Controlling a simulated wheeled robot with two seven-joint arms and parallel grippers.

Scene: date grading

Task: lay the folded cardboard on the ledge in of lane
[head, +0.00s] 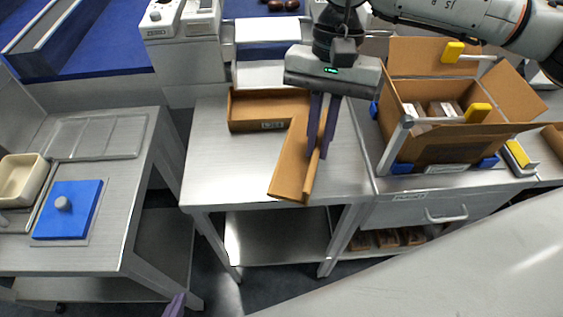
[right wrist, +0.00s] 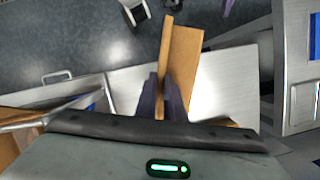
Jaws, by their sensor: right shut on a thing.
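My right gripper (head: 320,150) comes down from the top and is shut on a folded piece of brown cardboard (head: 288,165). It holds the cardboard over the front of the middle steel table. The cardboard's two panels meet at an angle, and it also shows between the fingers in the right wrist view (right wrist: 185,65). Only a purple fingertip of my left gripper (head: 175,306) shows at the bottom edge, so its opening is hidden. Pale ledges, an upper one (head: 268,30) and a lower one (head: 260,74), stand behind the table. I cannot tell which is the named ledge.
A shallow cardboard tray (head: 240,127) lies at the table's back. An open carton (head: 440,152) with yellow-tipped clamps stands at right. A blue pad (head: 82,222) with a knob and a cream bin (head: 42,187) are on the left bench. The middle table's left part is clear.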

